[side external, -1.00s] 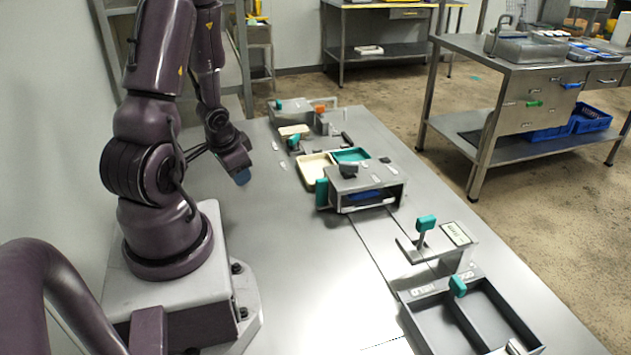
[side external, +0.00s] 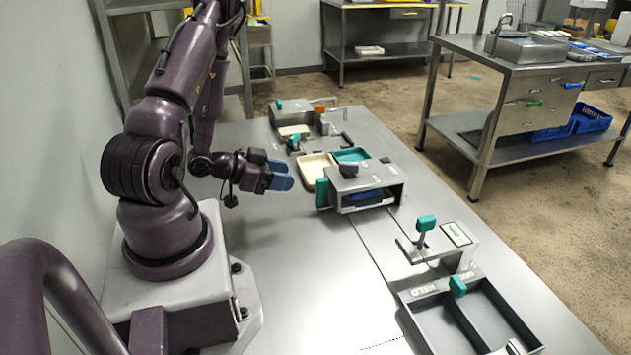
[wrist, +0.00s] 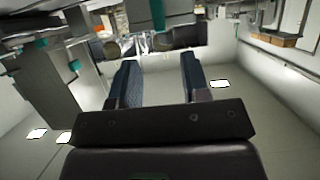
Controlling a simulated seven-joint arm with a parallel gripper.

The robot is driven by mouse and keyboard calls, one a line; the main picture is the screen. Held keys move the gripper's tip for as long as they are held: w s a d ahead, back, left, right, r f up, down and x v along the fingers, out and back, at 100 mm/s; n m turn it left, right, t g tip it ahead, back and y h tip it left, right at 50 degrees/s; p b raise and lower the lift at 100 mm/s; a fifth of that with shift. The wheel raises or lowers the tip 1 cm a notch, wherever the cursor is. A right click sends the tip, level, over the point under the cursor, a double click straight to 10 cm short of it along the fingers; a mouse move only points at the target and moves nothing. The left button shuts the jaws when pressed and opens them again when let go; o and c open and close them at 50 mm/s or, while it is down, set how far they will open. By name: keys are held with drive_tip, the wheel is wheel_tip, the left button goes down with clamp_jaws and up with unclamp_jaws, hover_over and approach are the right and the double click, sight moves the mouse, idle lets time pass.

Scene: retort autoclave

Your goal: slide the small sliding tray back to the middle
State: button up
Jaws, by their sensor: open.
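My gripper (side external: 281,176) is open and empty above the left part of the table. Its blue fingers point right toward the grey box unit (side external: 368,180); both fingers show apart in the wrist view (wrist: 158,78). The box unit has a black knob on top, a teal block (side external: 321,193) at its left end and something blue inside its open front. A cream tray (side external: 306,183) and a teal tray (side external: 345,150) sit behind it, and a smaller cream tray (side external: 294,131) lies farther back. I cannot tell for certain which piece is the small sliding tray. My gripper touches none of these.
A grey two-compartment bin (side external: 427,318) with a teal handle stands at the front right. Behind it is a bracket with a teal-topped lever (side external: 426,223). Small fixtures with teal and orange knobs fill the table's far end. The left front of the table is clear.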

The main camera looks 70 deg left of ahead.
drive_tip(key=x, duration=0.8)
drive_tip(key=shift+w+f, duration=0.1)
drive_tip(key=shift+w, duration=0.15)
